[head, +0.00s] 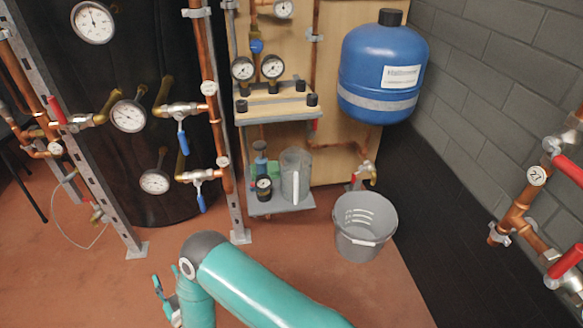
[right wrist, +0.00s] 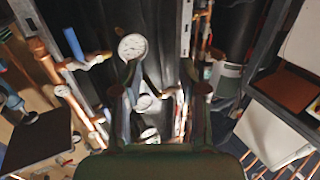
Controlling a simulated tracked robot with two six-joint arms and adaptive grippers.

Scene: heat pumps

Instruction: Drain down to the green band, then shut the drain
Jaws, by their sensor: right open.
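A grey bucket (head: 363,228) stands on the floor in the head view. A small brass drain valve (head: 366,173) sits on copper pipe just above the bucket, below the blue vessel (head: 382,70). Whether the valve is open is too small to tell. Two dial gauges stand side by side on the panel, the left gauge (head: 243,69) and the right gauge (head: 272,67); I cannot make out a green band on either. My right gripper (head: 164,298) is low at left, well apart from the valve. In the right wrist view its fingers (right wrist: 160,98) are apart with nothing between them. My left gripper is not in view.
A dark tank (head: 150,195) with dials and blue-handled valves stands at left. Red-handled pipework (head: 536,177) juts in at right. The floor before the bucket is clear.

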